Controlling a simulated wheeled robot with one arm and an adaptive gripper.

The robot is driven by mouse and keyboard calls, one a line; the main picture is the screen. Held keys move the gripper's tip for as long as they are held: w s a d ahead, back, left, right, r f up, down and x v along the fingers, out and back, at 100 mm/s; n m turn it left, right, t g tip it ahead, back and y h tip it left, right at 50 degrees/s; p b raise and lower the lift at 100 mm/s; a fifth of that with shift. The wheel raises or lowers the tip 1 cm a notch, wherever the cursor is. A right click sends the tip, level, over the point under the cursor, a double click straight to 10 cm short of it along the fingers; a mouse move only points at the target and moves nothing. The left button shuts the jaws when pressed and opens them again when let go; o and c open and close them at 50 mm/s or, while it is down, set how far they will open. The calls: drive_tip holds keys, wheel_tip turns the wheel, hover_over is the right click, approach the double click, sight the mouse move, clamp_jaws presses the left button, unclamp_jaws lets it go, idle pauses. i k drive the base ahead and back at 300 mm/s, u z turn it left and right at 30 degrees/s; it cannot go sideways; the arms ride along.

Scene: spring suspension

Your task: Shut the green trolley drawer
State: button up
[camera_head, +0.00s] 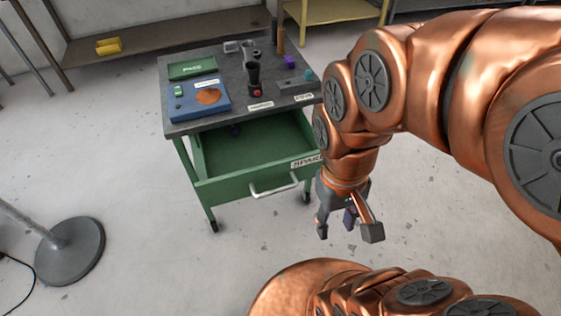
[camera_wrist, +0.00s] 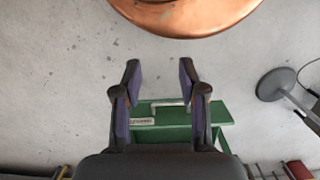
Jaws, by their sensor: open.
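The green trolley drawer (camera_head: 246,182) is pulled well out of the grey-topped green trolley (camera_head: 178,126). Its metal bar handle (camera_head: 273,189) is on the front panel, with a label to the right. The drawer front shows in the wrist view (camera_wrist: 175,133) beyond and between my fingers, and the handle shows there too (camera_wrist: 170,104). My gripper (camera_head: 348,229) is open and empty, in front and to the right of the drawer front in the head view. It looks apart from the handle. My arm hides the trolley's right side.
A blue tray (camera_head: 183,106) with a copper disc, a green box (camera_head: 192,67), a dark upright part (camera_head: 253,76) and small parts stand on the trolley top. A round grey stand base (camera_head: 70,251) is at left. Floor before the drawer is clear.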

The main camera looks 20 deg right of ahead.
sight(269, 155)
drive_tip(key=i, duration=0.35)
drive_tip(key=z, duration=2.55)
drive_tip(key=k, duration=1.25)
drive_tip(key=u, duration=2.15)
